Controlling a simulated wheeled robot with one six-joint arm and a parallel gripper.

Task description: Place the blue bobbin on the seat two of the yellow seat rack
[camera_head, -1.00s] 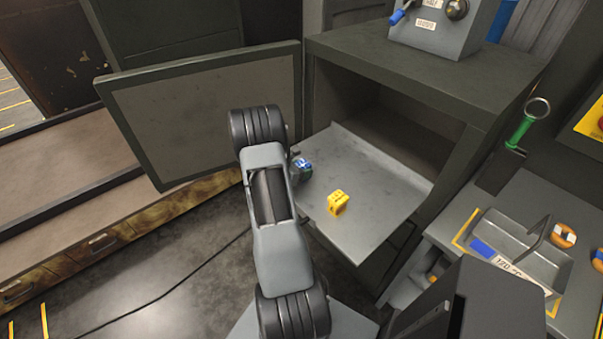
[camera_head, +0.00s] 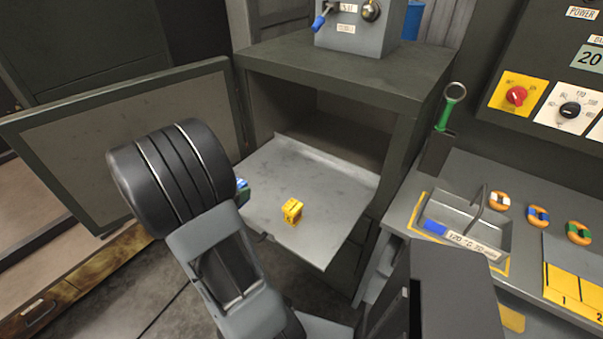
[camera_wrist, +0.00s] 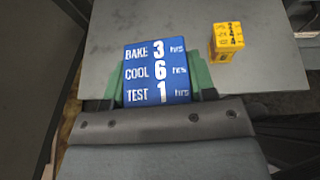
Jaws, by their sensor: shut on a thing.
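The blue bobbin (camera_head: 538,215), an orange ring with a blue part, lies on the grey bench at the right of the head view. The yellow seat rack (camera_head: 570,288) is cut off at the lower right edge, with seats marked 1 and 2 showing. My gripper (camera_wrist: 152,82), with green fingers, is shut on a blue block (camera_wrist: 158,72) lettered BAKE 3, COOL 6, TEST 1. In the head view my arm mostly hides the gripper and block, well left of the bobbin. A yellow block (camera_wrist: 229,40) with digits stands on the grey shelf.
The grey shelf (camera_head: 320,180) sits before an open cabinet, its door (camera_head: 120,130) swung left. The bench holds a white bobbin (camera_head: 499,200), a green bobbin (camera_head: 579,232), a metal tray (camera_head: 470,220) and a green-handled tool (camera_head: 450,108). A control panel stands behind.

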